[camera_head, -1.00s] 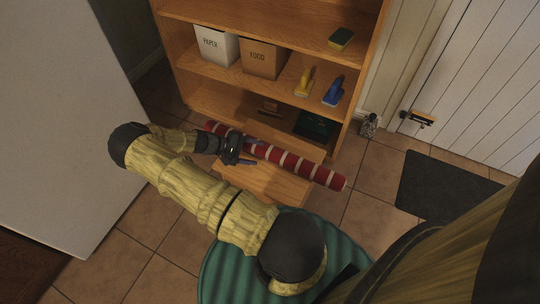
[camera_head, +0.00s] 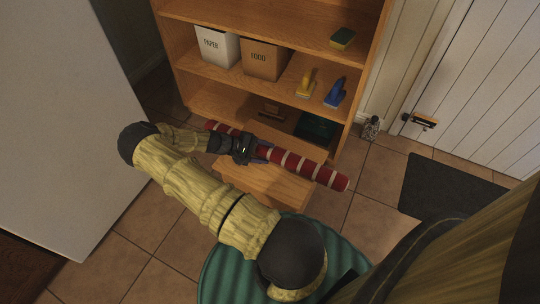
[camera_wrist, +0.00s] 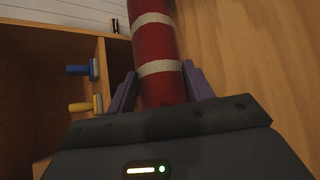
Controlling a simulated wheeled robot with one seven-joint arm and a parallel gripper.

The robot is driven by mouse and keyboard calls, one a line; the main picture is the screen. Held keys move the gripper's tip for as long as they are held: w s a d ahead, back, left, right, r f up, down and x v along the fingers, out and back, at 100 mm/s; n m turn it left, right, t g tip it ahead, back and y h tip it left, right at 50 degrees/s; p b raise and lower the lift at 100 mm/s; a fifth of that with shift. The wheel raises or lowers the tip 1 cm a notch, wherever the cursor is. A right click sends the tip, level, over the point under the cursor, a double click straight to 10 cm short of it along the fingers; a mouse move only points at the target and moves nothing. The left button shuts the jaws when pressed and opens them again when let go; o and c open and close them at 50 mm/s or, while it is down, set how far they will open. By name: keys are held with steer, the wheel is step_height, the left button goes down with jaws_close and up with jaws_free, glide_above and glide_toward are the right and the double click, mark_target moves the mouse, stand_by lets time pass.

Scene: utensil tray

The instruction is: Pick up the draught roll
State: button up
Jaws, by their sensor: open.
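The draught roll, a long red cylinder with pale bands (camera_head: 310,169), lies on a low wooden bench (camera_head: 262,188) in front of the shelf in the head view. My gripper (camera_head: 262,153) is over the roll near its middle. In the wrist view the roll (camera_wrist: 155,45) runs between the two purple fingers of my gripper (camera_wrist: 160,90), one finger on each side. The fingers are open around it. I cannot tell whether either finger touches it. The part of the roll under my gripper is hidden.
A wooden shelf (camera_head: 190,60) stands behind the bench, holding a white PAPER bin (camera_head: 217,46), a brown FOOD bin (camera_head: 264,60), a yellow brush (camera_head: 306,85) and a blue brush (camera_head: 334,93). A dark mat (camera_head: 450,188) lies right. Tiled floor is clear between.

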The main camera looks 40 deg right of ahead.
mark_target(266, 153)
steer(key=shift+s+d+f, duration=0.3)
steer(key=shift+s+f, duration=0.25)
steer(key=shift+s, duration=0.1)
steer(key=c, duration=1.1)
steer(key=shift+c, duration=0.2)
steer(key=r+p, duration=0.1)
steer(key=r, duration=0.2)
steer(key=r+p, duration=0.2)
steer(key=r, duration=0.2)
steer(key=r+p, duration=0.1)
steer(key=r, duration=0.2)
steer(key=shift+w+r+p, duration=0.15)
steer(key=shift+w+p, duration=0.1)
steer(key=shift+p, duration=0.05)
